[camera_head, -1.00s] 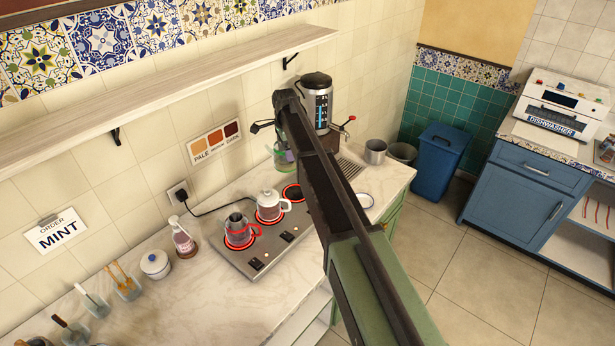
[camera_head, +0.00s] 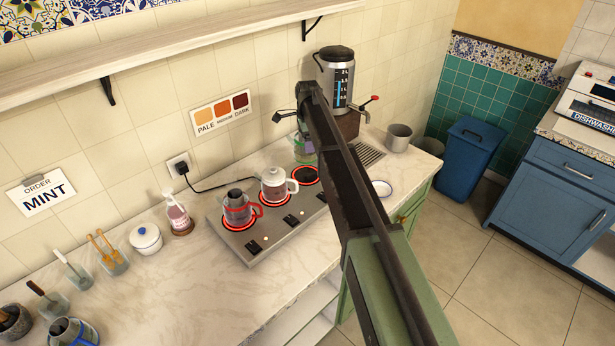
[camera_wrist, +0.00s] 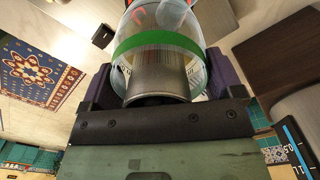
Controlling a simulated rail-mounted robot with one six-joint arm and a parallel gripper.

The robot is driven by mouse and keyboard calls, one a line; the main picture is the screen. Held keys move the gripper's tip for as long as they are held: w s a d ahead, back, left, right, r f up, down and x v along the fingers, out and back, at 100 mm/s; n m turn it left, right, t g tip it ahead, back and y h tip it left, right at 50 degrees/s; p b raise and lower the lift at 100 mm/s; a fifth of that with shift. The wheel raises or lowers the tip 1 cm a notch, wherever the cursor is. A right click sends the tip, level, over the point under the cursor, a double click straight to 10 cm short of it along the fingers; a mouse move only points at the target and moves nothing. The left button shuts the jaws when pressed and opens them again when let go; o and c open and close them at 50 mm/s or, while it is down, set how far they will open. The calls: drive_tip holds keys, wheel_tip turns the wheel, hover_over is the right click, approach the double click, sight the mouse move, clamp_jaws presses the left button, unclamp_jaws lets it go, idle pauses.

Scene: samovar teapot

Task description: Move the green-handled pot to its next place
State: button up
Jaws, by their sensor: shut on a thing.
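The green-handled pot (camera_head: 303,150) is clear glass with a green band and a metal filter inside. In the head view it is left of the samovar (camera_head: 336,80), just behind the right burner (camera_head: 306,175), partly hidden by my arm. I cannot tell its height above the counter. In the wrist view the pot (camera_wrist: 165,45) fills the jaws of my gripper (camera_wrist: 160,85), which is shut on it. The right burner glows red at its rim and its top is bare.
A red-handled pot (camera_head: 237,212) and a white-handled pot (camera_head: 273,186) stand on the other burners of the hot plate (camera_head: 252,245). The shelf (camera_head: 180,45) overhangs the back.

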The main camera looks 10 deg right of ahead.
sight(308, 158)
wheel_tip(308, 158, down, 9)
drive_tip(key=b, duration=0.6)
drive_tip(key=shift+r, duration=0.3)
drive_tip(key=shift+c, duration=0.6)
drive_tip(key=shift+f, duration=0.25)
drive_tip(key=o, duration=1.1)
drive_tip(key=shift+r, duration=0.1)
wheel_tip(308, 158, up, 13)
drive_tip(key=p, duration=1.2)
drive_tip(key=s+f+n+b, duration=0.2)
drive_tip(key=s+n, duration=0.7)
drive_tip(key=s, duration=1.1)
drive_tip(key=s+f+n+b, duration=0.1)
drive_tip(key=s+n, duration=0.7)
drive_tip(key=s, duration=1.3)
drive_tip(key=shift+f+n+b, duration=0.35)
drive_tip(key=shift+f+n, duration=0.05)
drive_tip(key=shift+f, duration=0.35)
